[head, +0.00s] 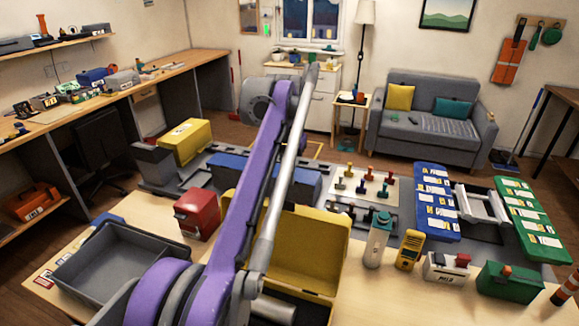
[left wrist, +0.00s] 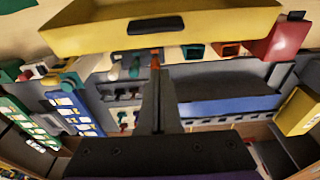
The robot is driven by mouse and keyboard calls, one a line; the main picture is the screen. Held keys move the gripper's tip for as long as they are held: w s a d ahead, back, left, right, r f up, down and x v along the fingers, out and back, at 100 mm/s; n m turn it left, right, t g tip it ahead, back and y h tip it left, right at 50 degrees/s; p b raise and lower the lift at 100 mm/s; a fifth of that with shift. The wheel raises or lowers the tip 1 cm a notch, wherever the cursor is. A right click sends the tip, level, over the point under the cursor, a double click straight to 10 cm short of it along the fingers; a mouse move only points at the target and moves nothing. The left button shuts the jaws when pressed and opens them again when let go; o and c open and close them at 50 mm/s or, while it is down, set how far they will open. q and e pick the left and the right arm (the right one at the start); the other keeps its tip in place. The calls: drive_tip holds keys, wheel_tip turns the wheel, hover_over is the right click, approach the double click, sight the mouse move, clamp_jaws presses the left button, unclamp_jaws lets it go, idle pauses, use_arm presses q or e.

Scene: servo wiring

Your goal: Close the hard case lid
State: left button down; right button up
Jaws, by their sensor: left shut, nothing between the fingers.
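The yellow hard case (head: 308,250) stands on the near table, partly hidden behind my purple arm. Its lid is open and raised, and the dark inside of its base shows at the bottom of the head view. In the left wrist view a yellow part of the case, probably the lid (left wrist: 215,27), spans the top, with a dark handle-like piece on it. My left gripper (left wrist: 155,65) is shut and empty. Its fingertips point toward the yellow edge; I cannot tell whether they touch. The head view does not clearly show this gripper. My right gripper is not in view.
A red box (head: 197,213) and a grey tray (head: 118,262) are left of the case. A white bottle (head: 377,240) and yellow meter (head: 409,250) stand close on its right. A blue box (head: 228,170) and small colored parts lie behind it.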

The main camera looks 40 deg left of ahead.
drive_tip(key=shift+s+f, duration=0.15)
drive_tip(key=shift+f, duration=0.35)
use_arm(q)
drive_tip(key=shift+s+d+f, duration=0.3)
drive_tip(key=shift+s+f, duration=0.35)
drive_tip(key=shift+s, duration=0.15)
drive_tip(key=shift+s+d+f, duration=0.25)
drive_tip(key=shift+s+f, duration=0.4)
drive_tip(key=shift+s, duration=0.15)
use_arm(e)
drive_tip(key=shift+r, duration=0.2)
use_arm(q)
drive_tip(key=shift+s, duration=0.1)
